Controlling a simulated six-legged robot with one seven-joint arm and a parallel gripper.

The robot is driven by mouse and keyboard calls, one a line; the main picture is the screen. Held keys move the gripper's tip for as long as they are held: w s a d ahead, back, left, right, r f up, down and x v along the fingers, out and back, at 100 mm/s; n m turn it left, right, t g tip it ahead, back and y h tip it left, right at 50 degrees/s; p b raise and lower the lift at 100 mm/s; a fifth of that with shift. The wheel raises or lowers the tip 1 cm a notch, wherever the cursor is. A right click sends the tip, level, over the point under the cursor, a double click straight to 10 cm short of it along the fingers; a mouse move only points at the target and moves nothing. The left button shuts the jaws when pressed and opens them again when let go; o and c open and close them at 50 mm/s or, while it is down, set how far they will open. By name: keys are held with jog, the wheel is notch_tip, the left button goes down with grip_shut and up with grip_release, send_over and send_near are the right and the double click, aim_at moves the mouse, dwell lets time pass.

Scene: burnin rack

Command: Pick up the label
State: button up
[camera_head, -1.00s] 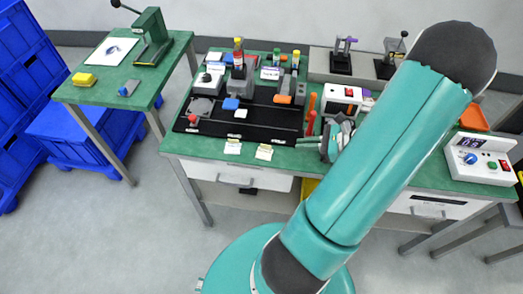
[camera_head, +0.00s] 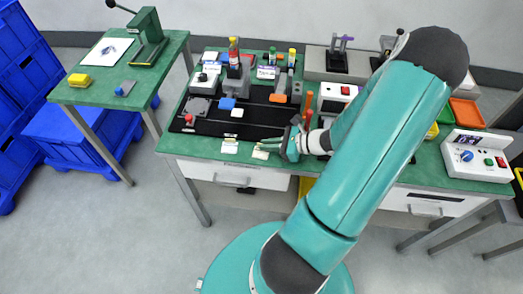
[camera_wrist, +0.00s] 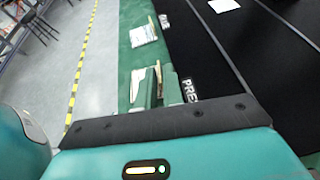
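Two small white printed labels lie near the front edge of the green bench. The left label (camera_head: 230,146) also shows in the wrist view (camera_wrist: 143,35). The right label (camera_head: 261,155) also shows in the wrist view (camera_wrist: 138,82), partly hidden by my fingers. My gripper (camera_head: 272,146) is low over the bench front edge, just right of and very close to the right label. In the wrist view its fingers (camera_wrist: 158,90) look slightly apart, with the label's edge near them. I cannot tell whether they touch it.
A black fixture board (camera_head: 250,123) with grey blocks, a blue block and coloured bottles lies just behind the labels. Orange upright handles (camera_head: 308,104) and a white box (camera_head: 336,97) stand right of it. A control box (camera_head: 478,157) sits far right. A second green table (camera_head: 135,75) stands left.

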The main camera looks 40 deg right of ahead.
grip_shut()
jog(key=shift+r, duration=0.15)
